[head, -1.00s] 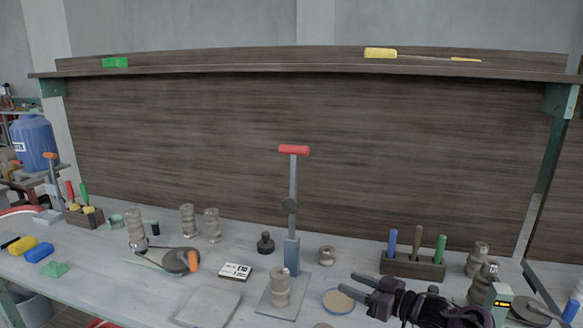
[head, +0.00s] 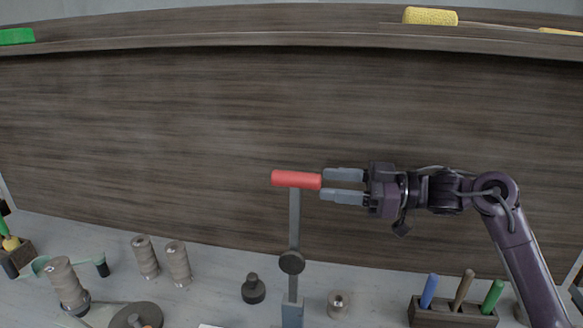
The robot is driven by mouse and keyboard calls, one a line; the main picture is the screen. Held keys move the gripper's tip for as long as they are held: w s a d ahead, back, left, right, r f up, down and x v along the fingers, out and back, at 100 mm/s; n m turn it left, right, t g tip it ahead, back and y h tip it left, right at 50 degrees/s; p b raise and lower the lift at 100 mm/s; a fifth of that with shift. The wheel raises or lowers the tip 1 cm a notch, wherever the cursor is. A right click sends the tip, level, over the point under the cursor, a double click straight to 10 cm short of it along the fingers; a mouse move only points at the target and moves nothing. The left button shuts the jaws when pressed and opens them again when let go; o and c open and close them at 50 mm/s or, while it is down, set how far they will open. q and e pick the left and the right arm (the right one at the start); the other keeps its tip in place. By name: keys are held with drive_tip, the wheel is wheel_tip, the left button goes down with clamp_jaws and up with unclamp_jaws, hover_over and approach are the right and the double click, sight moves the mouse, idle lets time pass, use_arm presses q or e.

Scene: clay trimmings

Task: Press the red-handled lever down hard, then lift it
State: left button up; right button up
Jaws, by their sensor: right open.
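The red handle (head: 296,180) sits at the top of the upright grey lever post (head: 294,222), near the middle of the head view. The post has a dark round joint (head: 291,262) and a blue-grey lower column (head: 292,313). My right gripper (head: 342,186) is open and points left, with its two fingers at the right end of the red handle. The upper finger is at about the handle's height and the lower one a little below it. I cannot tell whether they touch it. My left gripper is not in view.
A wooden rack (head: 452,314) with blue, brown and green handles stands at lower right. A dark knobbed weight (head: 253,289) and a small grey spool (head: 339,304) flank the post. Ribbed cylinders (head: 177,263) stand at left. A wooden back panel (head: 150,130) rises behind.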

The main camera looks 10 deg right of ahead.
sight(297, 181)
drive_tip(key=p+x, duration=0.1)
drive_tip(key=x, duration=0.2)
drive_tip(key=p+x, duration=0.2)
drive_tip(key=x, duration=0.2)
drive_tip(key=shift+s+a+r, duration=0.1)
drive_tip(key=shift+s+r, duration=0.15)
drive_tip(key=shift+w+a+f, duration=0.15)
drive_tip(key=shift+w+a, duration=0.05)
drive_tip(key=shift+s, duration=0.1)
clamp_jaws()
